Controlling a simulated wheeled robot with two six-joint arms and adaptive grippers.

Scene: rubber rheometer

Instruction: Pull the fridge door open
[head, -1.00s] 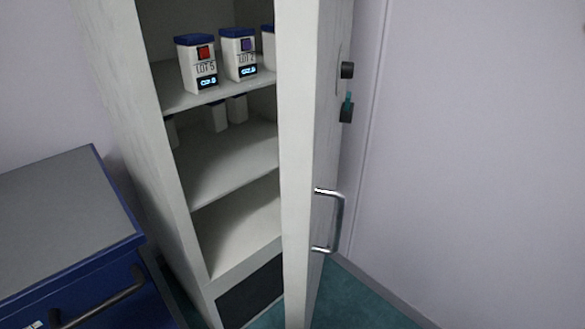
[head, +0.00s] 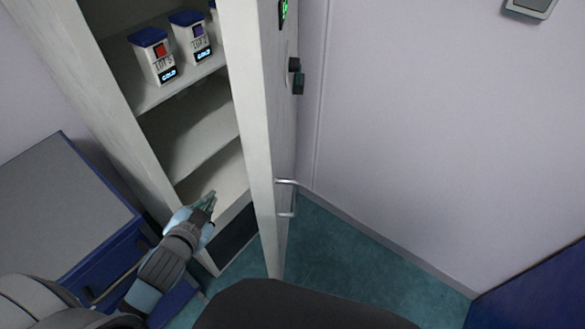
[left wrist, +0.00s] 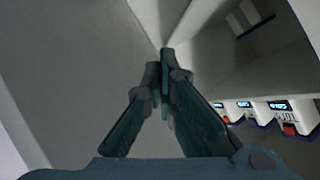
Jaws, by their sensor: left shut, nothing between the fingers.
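The fridge door (head: 257,150) stands open, seen nearly edge-on in the head view, with its metal handle (head: 285,182) on the right-hand face. The fridge's pale cabinet (head: 75,75) is open on the left of the door, showing its shelves. My left gripper (head: 209,202) is shut and empty at the cabinet opening, left of the door and apart from the handle. In the left wrist view the closed fingers (left wrist: 165,62) point toward pale inner surfaces. My right gripper is not in view.
White lot containers with blue lids (head: 155,57) stand on the upper shelf. They also show in the left wrist view (left wrist: 283,112). A blue cabinet with a grey top (head: 65,205) is at the left. Teal floor (head: 340,255) is clear right of the door.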

